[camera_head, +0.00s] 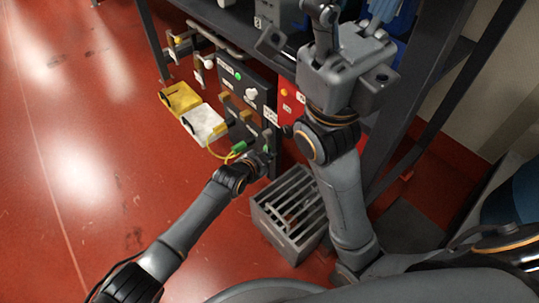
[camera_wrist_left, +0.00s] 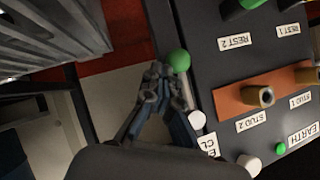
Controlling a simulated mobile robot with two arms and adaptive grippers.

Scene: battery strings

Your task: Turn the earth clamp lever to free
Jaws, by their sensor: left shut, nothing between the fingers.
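The earth clamp lever shows in the left wrist view as a green ball knob (camera_wrist_left: 179,60) on a pale stem, at the edge of the dark panel (camera_wrist_left: 222,80). My left gripper (camera_wrist_left: 158,72) is shut and empty, its fingertips just left of the knob; I cannot tell whether they touch. The label beside the lever (camera_wrist_left: 208,146) is partly hidden by the gripper. In the head view my left gripper (camera_head: 262,158) is at the panel's lower end and hides the lever there. My right arm is raised in front of the rack; its finger state is unclear.
A slatted grey crate (camera_head: 290,215) stands on the floor beside the panel. A green plug (camera_head: 239,147) with a yellow-green cable lies close to my left gripper. White (camera_head: 204,124) and yellow (camera_head: 181,98) blocks are further left. The red floor at left is clear.

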